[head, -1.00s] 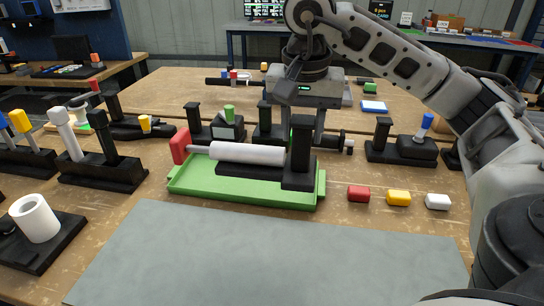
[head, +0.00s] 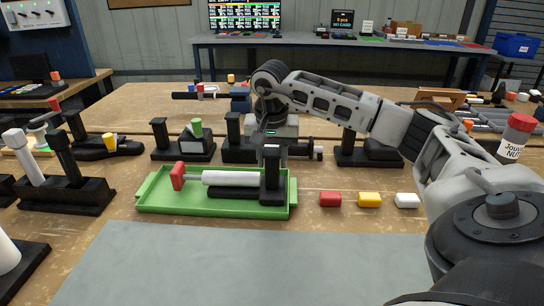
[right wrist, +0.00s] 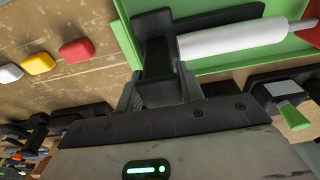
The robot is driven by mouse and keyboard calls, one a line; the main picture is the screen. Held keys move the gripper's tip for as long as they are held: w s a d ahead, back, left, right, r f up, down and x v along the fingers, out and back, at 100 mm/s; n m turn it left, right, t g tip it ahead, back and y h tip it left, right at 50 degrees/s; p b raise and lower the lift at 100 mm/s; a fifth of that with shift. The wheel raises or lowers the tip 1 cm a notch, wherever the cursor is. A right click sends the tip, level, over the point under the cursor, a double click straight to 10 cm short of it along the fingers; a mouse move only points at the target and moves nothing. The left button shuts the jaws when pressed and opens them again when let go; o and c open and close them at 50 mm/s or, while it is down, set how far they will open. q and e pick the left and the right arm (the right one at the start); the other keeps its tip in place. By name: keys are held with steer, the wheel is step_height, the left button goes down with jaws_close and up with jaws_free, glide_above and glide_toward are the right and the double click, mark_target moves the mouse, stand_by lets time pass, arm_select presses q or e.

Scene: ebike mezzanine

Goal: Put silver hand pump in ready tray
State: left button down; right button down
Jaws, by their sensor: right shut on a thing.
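The hand pump (head: 222,178) has a pale silver-white barrel, a red handle at its left end and a black base with an upright black post. It lies lengthwise over the green tray (head: 160,207), within its outline and very low; I cannot tell for certain that it touches the floor. My right gripper (head: 271,156) is behind the black post and shut on it. In the right wrist view the jaws (right wrist: 160,95) hold the black post, with the white barrel (right wrist: 235,38) beside it over the tray (right wrist: 205,70). My left gripper is not in view.
Red (head: 330,199), yellow (head: 369,200) and white (head: 406,200) blocks lie right of the tray. A grey mat (head: 230,262) is in front, clear. Black stands, one with a green-topped device (head: 197,142), stand close behind the tray. More pump stands (head: 65,190) are at left.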

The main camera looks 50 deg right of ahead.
steer(key=shift+f, duration=0.1)
steer(key=shift+f, duration=0.15)
steer(key=c, duration=0.9)
jaws_free()
step_height(320, 180, up, 12)
steer(key=s+a, duration=0.1)
steer(key=shift+a, duration=0.2)
steer(key=shift+s, duration=0.1)
